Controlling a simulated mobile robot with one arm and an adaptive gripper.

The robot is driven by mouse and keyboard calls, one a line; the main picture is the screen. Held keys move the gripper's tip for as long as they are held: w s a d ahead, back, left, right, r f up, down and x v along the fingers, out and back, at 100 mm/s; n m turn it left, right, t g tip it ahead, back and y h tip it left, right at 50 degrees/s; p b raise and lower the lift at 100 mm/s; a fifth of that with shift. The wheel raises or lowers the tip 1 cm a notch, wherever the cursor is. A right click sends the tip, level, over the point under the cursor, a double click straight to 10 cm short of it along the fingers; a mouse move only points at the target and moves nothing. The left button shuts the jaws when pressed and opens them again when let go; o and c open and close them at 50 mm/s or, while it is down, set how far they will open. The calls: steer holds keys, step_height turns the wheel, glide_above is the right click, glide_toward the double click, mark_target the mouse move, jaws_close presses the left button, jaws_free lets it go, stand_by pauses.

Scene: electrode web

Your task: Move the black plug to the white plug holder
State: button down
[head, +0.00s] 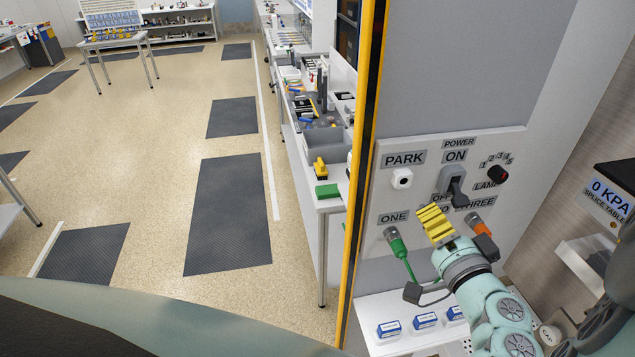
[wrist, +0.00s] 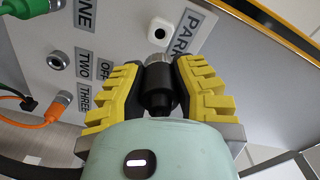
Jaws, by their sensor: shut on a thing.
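My gripper (head: 434,221) has yellow ridged fingers and is in front of the panel in the head view. In the wrist view my gripper (wrist: 157,72) is shut on the black plug (wrist: 158,96), whose metal tip points towards the panel. I cannot make out the plug in the head view. The white plug holder (head: 402,178) is beneath the PARK label, up and left of my gripper. In the wrist view the holder (wrist: 158,32) is beyond the plug tip, and its dark hole looks empty. The plug tip appears apart from the holder.
A green plug (head: 396,243) sits at ONE and an orange plug (head: 478,225) at THREE, both with cables. The TWO socket (wrist: 55,60) looks empty. A black power switch (head: 457,188) and lamp knob (head: 497,173) stick out. Small blue-white boxes (head: 425,320) stand below.

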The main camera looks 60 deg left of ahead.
mark_target(420, 207)
steer(key=shift+f, duration=0.1)
steer(key=shift+a, duration=0.25)
steer(key=shift+x, duration=2.75)
steer(key=shift+b, duration=0.75)
steer(key=shift+b+x, duration=0.3)
steer(key=shift+x, duration=1.15)
steer(key=c, duration=0.8)
jaws_free()
steer(key=shift+d, duration=0.1)
